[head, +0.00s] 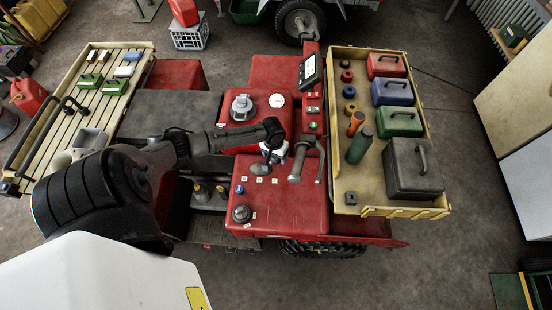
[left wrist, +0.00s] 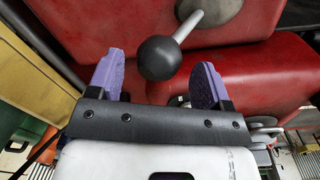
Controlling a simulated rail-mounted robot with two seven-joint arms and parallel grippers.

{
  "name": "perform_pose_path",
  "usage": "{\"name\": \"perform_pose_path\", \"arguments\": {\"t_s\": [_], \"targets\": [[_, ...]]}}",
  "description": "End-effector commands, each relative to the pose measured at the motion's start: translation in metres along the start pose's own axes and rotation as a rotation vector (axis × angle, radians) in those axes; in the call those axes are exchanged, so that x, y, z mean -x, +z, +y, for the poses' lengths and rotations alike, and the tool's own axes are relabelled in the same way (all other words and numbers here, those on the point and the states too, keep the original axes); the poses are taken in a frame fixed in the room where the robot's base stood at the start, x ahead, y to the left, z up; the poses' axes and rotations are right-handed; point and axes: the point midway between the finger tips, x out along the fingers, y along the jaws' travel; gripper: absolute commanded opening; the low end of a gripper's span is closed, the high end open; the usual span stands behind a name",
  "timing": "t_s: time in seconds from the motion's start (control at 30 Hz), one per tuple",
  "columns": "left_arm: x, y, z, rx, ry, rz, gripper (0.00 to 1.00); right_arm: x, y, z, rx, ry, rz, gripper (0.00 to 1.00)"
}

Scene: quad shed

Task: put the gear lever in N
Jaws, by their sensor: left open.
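The gear lever shows in the left wrist view as a round black knob (left wrist: 158,58) on a thin silver shaft, rising from a grey round base (left wrist: 215,12). In the head view, the gear lever (head: 259,169) stands on the red vehicle body by small white labels (head: 261,180) too small to read. My left gripper (head: 271,157) is just above the lever. In the left wrist view its two purple fingers are apart on either side of the knob (left wrist: 163,62), with gaps on both sides. Whether the knob is fully between the fingertips in depth, I cannot tell. My right gripper is out of view.
A handlebar grip (head: 299,161) and a lever stand close to the right of my left gripper. A cream tray (head: 376,200) with canisters and bottles lies further right. A slatted rack (head: 50,128) is at the left. A dark knob (head: 241,213) sits in front.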

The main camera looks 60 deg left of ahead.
Motion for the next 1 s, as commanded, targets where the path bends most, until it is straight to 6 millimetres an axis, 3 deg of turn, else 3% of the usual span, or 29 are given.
{"name": "perform_pose_path", "arguments": {"t_s": [0.23,0.67,1.0], "targets": [[-0.024,0.0,0.001,0.0,0.001,0.0,0.73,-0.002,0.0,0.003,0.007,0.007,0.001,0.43],[-0.029,0.0,0.001,-0.001,0.001,0.0,0.73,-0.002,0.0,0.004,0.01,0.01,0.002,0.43],[-0.029,0.0,0.0,-0.001,0.001,0.0,0.41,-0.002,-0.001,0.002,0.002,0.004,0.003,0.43]]}}
